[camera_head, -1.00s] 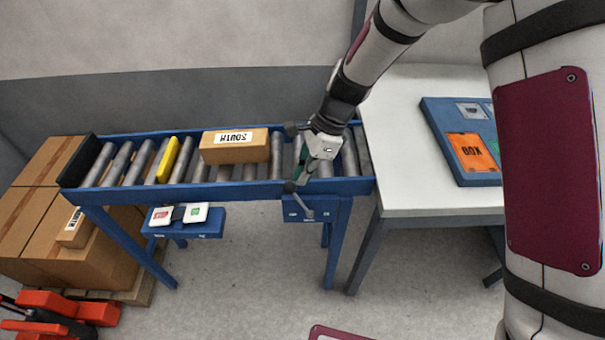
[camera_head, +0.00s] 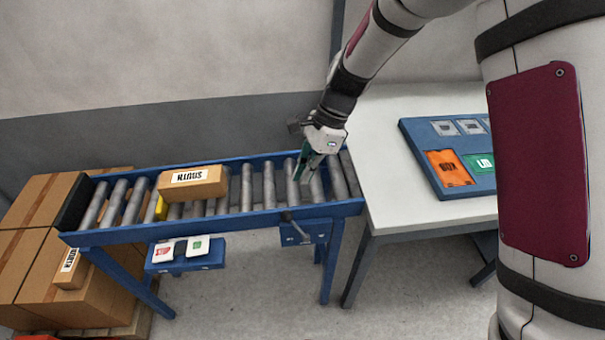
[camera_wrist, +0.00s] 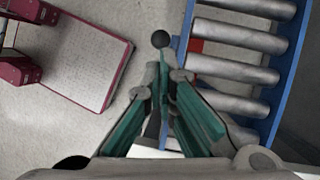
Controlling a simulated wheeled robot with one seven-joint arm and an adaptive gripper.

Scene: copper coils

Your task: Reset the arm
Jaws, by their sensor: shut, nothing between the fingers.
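My gripper (camera_head: 304,174) hangs over the right end of the roller conveyor (camera_head: 215,228), pointing down. Its dark green fingers are closed with nothing between them. In the wrist view the gripper (camera_wrist: 165,75) shows with its tips together beside the conveyor's blue side rail (camera_wrist: 180,50). A black ball knob (camera_wrist: 160,39) shows just beyond the tips; whether they touch it I cannot tell. My arm comes down from the upper right of the head view.
A lever (camera_head: 297,228) sits on the conveyor's front. A white table (camera_head: 390,200) with a blue board (camera_head: 420,150) stands at right. Stacked cartons (camera_head: 30,260) are at left.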

